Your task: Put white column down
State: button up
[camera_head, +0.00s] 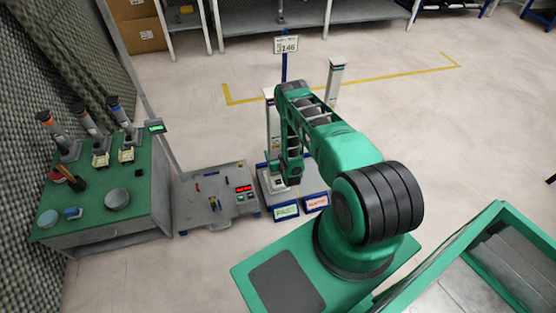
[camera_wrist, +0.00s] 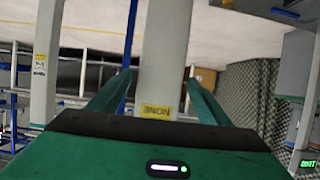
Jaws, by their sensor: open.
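A white column (camera_wrist: 166,50) with a yellow label reading NONE, upside down in the wrist view, runs between the two green fingers of my gripper (camera_wrist: 160,78). The fingers are open, one on each side of it; the right finger looks close, and I cannot tell if it touches. In the head view a white column (camera_head: 271,118) stands upright just left of my arm, on a grey platform (camera_head: 266,200), partly hidden by the arm. My fingertips are hard to make out there. A second white column (camera_head: 335,82) stands on the floor behind; a white column (camera_wrist: 45,60) also shows at left in the wrist view.
A blue pole with a 3146 sign (camera_head: 286,45) rises behind the platform. Left of it are a low grey bench (camera_head: 205,205) and a green-topped table (camera_head: 140,185) with tools. A green-rimmed bin (camera_head: 470,232) is at right. Open floor lies inside yellow tape.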

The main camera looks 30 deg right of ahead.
jog(key=v, duration=1.1)
jog(key=shift+s+f, duration=0.1)
